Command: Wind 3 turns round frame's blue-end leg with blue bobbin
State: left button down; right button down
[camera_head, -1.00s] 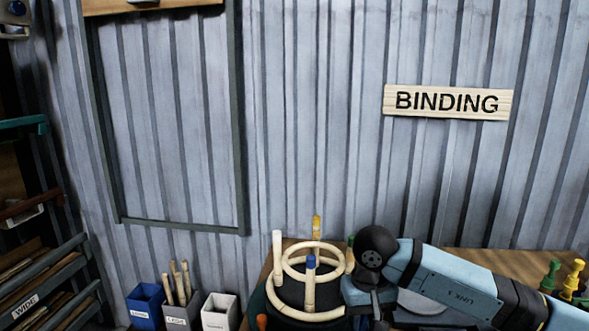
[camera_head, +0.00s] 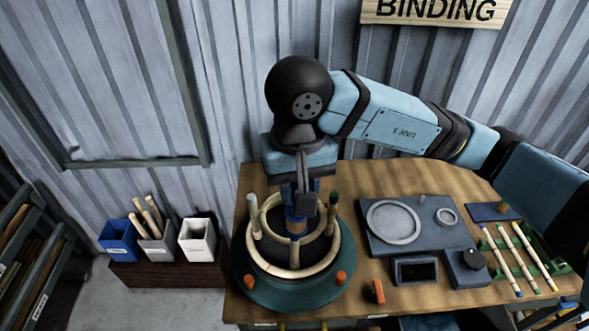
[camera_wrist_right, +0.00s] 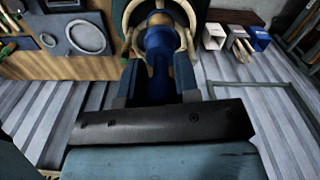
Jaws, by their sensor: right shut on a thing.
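The rattan frame (camera_head: 335,255), pale rings with upright legs, stands on a round dark-green turntable (camera_head: 262,293). A white-tipped leg (camera_head: 254,216) is at its left and a green-tipped leg (camera_head: 333,207) at its right. A front leg (camera_head: 294,256) rises to blue at my right gripper (camera_head: 298,205), which reaches down over the frame. In the right wrist view my right gripper (camera_wrist_right: 158,88) is shut on the blue bobbin (camera_wrist_right: 159,72). I cannot tell whether the bobbin touches the leg, or whether any strand is wound there. My left gripper is not in view.
A grey plate with a round disc (camera_head: 393,221) lies on the bench right of the turntable, with a small dark box (camera_head: 466,266) and a rack of coloured-tip sticks (camera_head: 520,255). Bins (camera_head: 197,240) stand left of the bench. Orange pegs (camera_head: 341,278) sit on the turntable rim.

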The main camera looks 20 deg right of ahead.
jog(key=shift+f, duration=0.5)
notch_tip(320, 180, down, 6)
jog(key=shift+f+b, duration=0.2)
jog(key=shift+b, duration=0.9)
notch_tip(320, 180, down, 8)
jog(key=b, duration=0.9)
jog(key=shift+w, duration=0.15)
jog(key=shift+r, duration=0.1)
